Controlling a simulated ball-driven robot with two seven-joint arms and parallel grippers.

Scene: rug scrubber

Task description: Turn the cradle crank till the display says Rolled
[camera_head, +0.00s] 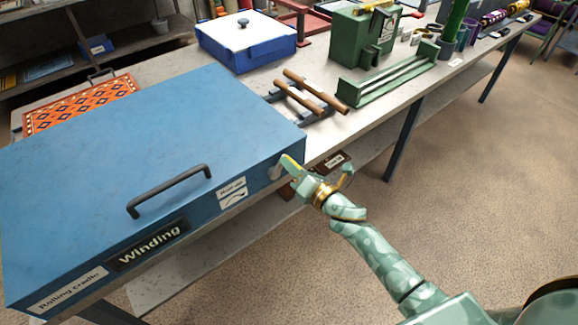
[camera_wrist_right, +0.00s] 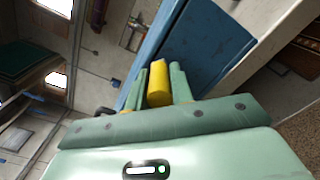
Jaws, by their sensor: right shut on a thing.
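The blue rolling cradle (camera_head: 150,130) lies on the bench with its lid closed and a dark handle on top. Its front display (camera_head: 153,244) reads "Winding". A grey crank part (camera_head: 277,172) shows at its right end. My right gripper (camera_head: 292,167) is at that end. In the right wrist view its two green fingers (camera_wrist_right: 162,82) are shut on the yellow crank grip (camera_wrist_right: 159,84), beside the blue cradle wall (camera_wrist_right: 195,50). The fingers hide part of the grip. My left gripper is not in view.
An orange patterned rug (camera_head: 80,104) lies behind the cradle. A blue box with a white lid (camera_head: 245,45), brown rollers (camera_head: 300,97) on a stand and a green trough (camera_head: 390,78) stand along the bench (camera_head: 370,118). The floor in front (camera_head: 480,150) is clear.

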